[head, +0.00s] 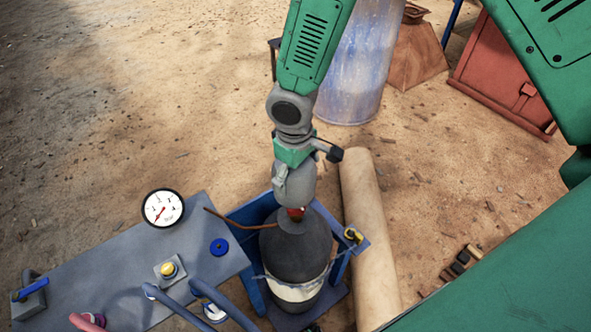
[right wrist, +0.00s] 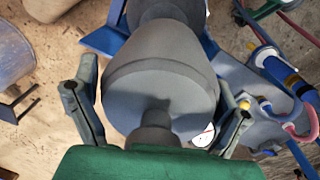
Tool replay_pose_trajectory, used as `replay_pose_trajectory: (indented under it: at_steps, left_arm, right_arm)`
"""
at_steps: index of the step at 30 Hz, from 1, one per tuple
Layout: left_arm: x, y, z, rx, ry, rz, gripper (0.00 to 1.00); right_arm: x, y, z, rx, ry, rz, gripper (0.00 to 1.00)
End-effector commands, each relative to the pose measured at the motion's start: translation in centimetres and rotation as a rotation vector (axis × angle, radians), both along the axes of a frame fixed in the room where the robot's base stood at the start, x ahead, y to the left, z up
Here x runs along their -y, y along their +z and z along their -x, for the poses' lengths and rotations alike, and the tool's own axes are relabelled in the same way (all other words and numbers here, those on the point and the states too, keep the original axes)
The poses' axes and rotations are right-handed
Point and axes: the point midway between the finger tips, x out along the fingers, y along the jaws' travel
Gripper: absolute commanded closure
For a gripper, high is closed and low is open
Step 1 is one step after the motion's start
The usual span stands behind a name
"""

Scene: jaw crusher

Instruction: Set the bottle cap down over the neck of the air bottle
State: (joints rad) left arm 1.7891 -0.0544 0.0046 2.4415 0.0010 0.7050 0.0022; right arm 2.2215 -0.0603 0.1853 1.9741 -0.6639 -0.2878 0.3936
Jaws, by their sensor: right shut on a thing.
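The bottle cap (head: 300,184) is a grey, bell-shaped piece hanging below my right wrist. My right gripper (head: 287,180) is shut on it, with one finger along its side. In the right wrist view the cap (right wrist: 165,85) fills the middle between the two fingers of the gripper (right wrist: 157,90). The air bottle (head: 295,250) is dark grey with a white band and stands upright below the cap. Its reddish neck fitting (head: 296,212) shows just under the cap's lower edge; the cap hides the rest. I cannot tell whether they touch. My left gripper is not in view.
A blue frame (head: 257,212) stands around the bottle, and a copper-coloured pipe (head: 228,219) reaches toward its neck. A grey panel with a gauge (head: 162,208) and valves is at left. A tan roll (head: 366,215) lies at right. A bluish drum (head: 352,70) stands behind.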

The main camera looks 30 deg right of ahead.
Motion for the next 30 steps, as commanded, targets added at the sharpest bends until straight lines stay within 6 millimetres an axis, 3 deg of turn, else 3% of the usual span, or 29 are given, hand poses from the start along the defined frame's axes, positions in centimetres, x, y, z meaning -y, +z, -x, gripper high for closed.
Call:
replay_pose_trajectory:
  at_steps: [5, 30]
  left_arm:
    - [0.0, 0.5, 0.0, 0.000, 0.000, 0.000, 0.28]
    - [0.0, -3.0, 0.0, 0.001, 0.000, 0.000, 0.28]
  right_arm:
    - [0.2, 0.0, -0.1, 0.002, -0.006, 0.003, 0.49]
    - [0.2, -6.0, 0.0, 0.002, -0.005, 0.004, 0.49]
